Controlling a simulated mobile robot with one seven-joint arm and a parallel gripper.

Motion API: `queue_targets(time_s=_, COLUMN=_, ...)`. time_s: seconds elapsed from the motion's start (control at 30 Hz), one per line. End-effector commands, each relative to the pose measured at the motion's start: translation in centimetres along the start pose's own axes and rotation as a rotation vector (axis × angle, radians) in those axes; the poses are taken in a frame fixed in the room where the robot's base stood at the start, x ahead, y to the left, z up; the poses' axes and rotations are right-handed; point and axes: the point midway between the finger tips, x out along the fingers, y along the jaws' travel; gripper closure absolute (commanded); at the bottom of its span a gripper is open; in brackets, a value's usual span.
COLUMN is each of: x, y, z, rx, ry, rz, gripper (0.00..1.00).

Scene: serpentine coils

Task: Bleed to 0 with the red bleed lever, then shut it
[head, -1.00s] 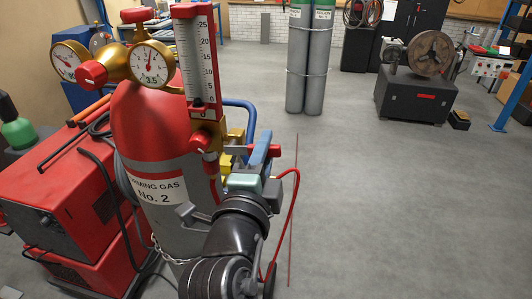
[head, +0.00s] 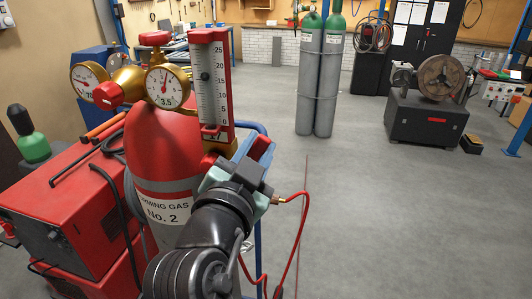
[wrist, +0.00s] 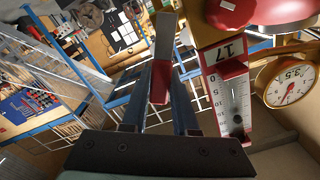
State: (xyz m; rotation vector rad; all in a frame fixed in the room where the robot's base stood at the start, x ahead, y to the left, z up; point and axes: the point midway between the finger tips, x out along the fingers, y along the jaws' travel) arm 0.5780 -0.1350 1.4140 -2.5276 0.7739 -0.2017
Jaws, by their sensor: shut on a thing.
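The red-framed flow gauge (head: 224,85) stands upright beside the cylinder (head: 165,148) marked No. 2, with a dark float (head: 205,76) well above 0. It also shows in the wrist view (wrist: 226,88), where the float sits around 15. A dial (head: 166,86) near it shows 3.5. My gripper (head: 256,156) is at the gauge's lower end. In the wrist view my fingers (wrist: 162,85) are shut on a red piece (wrist: 160,80), which looks like the bleed lever.
A red hose (head: 304,230) loops down on the right of my gripper. A red knob (head: 109,93) and a second dial (head: 89,82) are at the left. Green-topped cylinders (head: 315,85) stand farther back.

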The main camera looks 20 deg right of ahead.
Motion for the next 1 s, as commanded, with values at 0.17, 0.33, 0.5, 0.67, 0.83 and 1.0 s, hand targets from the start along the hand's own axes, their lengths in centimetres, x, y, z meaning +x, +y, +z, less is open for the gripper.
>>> queue_targets(time_s=0.17, x=0.0, y=-1.0, z=0.0, rx=-0.148, ry=0.001, rz=-0.001, gripper=1.0)
queue_targets(time_s=0.33, x=0.0, y=-1.6, z=0.2, rx=-0.259, ry=0.0, rz=-0.001, gripper=1.0)
queue_targets(time_s=0.5, x=0.0, y=-2.0, z=0.3, rx=-0.337, ry=0.001, rz=0.0, gripper=1.0)
queue_targets(time_s=0.67, x=0.0, y=-2.2, z=0.4, rx=-0.38, ry=0.001, rz=0.0, gripper=1.0)
queue_targets(time_s=0.83, x=0.0, y=-2.3, z=0.5, rx=-0.396, ry=0.001, rz=0.0, gripper=1.0)
queue_targets(time_s=1.0, x=0.0, y=-2.4, z=0.5, rx=-0.398, ry=0.001, rz=0.0, gripper=1.0)
